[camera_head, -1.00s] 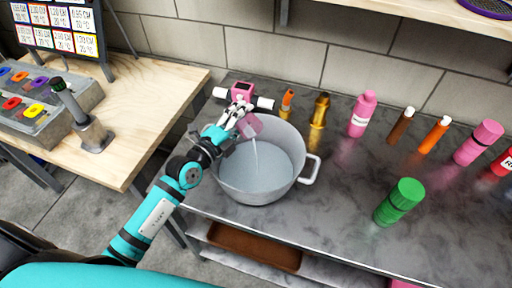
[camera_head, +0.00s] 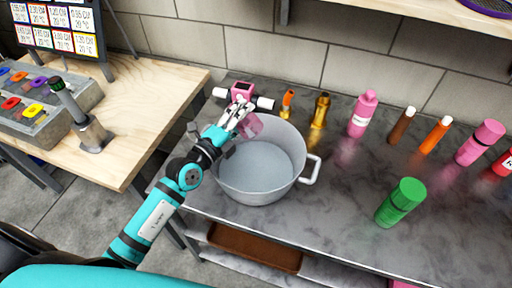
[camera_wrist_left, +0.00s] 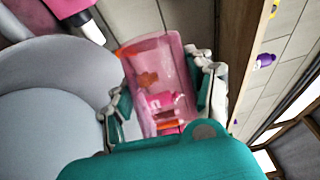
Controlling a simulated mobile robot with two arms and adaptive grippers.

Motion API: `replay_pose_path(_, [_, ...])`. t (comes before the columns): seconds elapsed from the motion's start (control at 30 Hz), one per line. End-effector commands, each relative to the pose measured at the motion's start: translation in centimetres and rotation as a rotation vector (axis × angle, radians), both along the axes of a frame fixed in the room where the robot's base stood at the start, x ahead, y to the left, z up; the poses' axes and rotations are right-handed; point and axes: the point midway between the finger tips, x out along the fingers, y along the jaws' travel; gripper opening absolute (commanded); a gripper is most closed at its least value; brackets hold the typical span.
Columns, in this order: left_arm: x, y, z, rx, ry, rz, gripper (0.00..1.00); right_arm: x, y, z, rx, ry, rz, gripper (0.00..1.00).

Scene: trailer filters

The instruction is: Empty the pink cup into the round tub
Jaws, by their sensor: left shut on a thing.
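The pink cup (camera_head: 251,126) is see-through and tilted over the upper left rim of the round tub. My left gripper (camera_head: 236,118) is shut on the cup. In the left wrist view the cup (camera_wrist_left: 158,80) sits between the two fingers (camera_wrist_left: 160,100), and no liquid shows in it. The round tub (camera_head: 228,178) is a grey metal pot with side handles, standing on the dark marbled counter. Pale liquid shows inside it. No stream runs from the cup now. My right gripper is not in view.
A pink device with white ends (camera_head: 243,92) stands behind the tub. A gold bottle (camera_head: 320,110), a pink bottle (camera_head: 362,115) and a green cylinder (camera_head: 400,202) stand to the right. A wooden table (camera_head: 150,110) is at left.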

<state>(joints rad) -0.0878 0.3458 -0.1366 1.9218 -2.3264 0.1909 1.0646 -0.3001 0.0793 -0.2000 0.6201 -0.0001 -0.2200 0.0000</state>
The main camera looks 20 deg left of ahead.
Motion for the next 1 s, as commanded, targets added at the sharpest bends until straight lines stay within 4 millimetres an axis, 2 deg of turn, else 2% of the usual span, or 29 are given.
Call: replay_pose_path(1.0, [-0.29, -0.32, 0.53, 0.082, -0.075, -0.001, 0.15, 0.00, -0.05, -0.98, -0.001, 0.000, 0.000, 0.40])
